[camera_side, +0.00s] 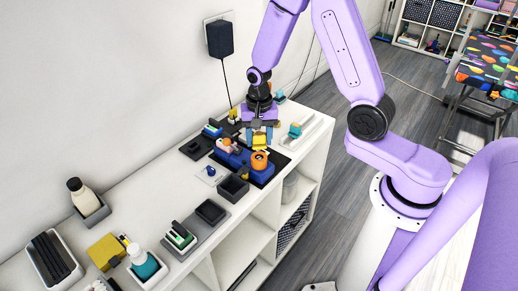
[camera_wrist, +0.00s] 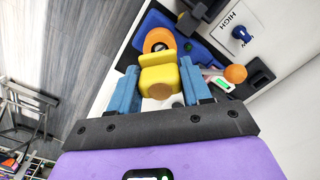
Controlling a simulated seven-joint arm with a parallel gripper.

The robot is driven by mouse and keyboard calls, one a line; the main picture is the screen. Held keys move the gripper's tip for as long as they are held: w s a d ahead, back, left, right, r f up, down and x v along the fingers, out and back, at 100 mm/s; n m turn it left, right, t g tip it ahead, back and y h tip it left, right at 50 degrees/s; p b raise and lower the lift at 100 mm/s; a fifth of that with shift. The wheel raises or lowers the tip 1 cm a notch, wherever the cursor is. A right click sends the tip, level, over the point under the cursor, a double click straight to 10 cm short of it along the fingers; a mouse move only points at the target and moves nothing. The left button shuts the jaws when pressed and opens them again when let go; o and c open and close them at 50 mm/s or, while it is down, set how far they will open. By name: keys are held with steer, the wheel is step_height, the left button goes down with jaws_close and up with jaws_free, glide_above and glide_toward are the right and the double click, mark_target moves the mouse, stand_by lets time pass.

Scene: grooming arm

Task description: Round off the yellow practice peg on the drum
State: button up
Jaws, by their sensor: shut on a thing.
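My gripper (camera_side: 259,127) hangs over the shelf top, and its two blue fingers (camera_wrist: 159,70) are shut on the yellow practice peg (camera_wrist: 158,76). The drum (camera_side: 259,160) is orange with a dark centre and sits on a blue machine (camera_side: 262,174). In the wrist view the drum (camera_wrist: 158,40) lies just beyond the peg. I cannot tell whether they touch.
A blue knob (camera_wrist: 239,33) sits on a white panel marked HIGH. An orange ball-shaped part (camera_wrist: 235,73) stands beside the drum. A dark open bin (camera_side: 232,187) is in front of the machine. Bottles and trays occupy the near left; a white tray (camera_side: 303,131) is at right.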

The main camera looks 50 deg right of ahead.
mark_target(259, 134)
steer(key=shift+r, duration=2.4)
